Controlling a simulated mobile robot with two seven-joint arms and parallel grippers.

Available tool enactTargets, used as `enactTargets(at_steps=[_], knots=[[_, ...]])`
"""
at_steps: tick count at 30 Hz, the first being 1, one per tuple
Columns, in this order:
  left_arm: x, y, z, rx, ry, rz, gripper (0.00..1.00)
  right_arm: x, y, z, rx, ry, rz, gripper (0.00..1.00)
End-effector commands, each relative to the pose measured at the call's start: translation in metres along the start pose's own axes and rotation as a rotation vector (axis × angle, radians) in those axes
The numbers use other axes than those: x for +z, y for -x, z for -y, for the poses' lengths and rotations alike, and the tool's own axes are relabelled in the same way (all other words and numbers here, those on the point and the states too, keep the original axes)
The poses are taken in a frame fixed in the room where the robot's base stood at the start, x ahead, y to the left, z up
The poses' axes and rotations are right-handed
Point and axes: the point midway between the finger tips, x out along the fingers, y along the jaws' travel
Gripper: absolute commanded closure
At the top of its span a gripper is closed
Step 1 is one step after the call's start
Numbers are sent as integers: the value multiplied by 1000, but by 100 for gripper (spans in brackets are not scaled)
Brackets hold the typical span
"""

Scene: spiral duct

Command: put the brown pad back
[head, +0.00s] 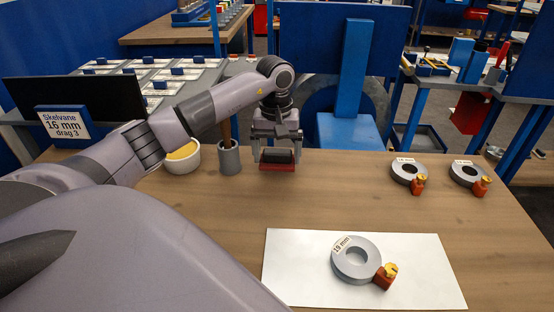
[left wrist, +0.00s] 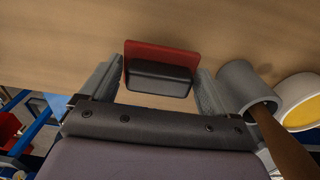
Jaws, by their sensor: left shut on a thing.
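The brown pad (head: 277,166), a flat reddish-brown slab with a black block-shaped grip on top, is at the back of the wooden table in the head view. In the left wrist view the pad (left wrist: 150,50) shows behind its black grip (left wrist: 158,79). My left gripper (head: 278,155) points down and is shut on the pad by its grip, with one finger on each side. The pad is low over or on the table top; I cannot tell whether it touches. My right gripper is not in view.
A grey cup (head: 230,161) with a wooden handle in it and a white bowl (head: 183,161) with yellow contents stand left of the pad. A white sheet (head: 300,265) bears a grey ring (head: 340,265). Two more rings (head: 400,172) (head: 460,174) lie at right. The middle is clear.

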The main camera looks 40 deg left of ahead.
Motion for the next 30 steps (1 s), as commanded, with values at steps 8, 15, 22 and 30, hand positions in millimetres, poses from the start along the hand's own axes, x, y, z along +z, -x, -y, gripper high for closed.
enactTargets(at_steps=[8, 15, 22, 30], knots=[[0, -24, 1, 0, 0, 0, 59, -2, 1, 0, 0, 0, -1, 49], [0, -28, 1, -1, 0, 0, 59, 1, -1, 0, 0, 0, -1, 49], [0, -27, 1, -1, 0, 1, 0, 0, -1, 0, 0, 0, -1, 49], [-1, -10, 0, 2, 0, -4, 0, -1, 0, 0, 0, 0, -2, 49]])
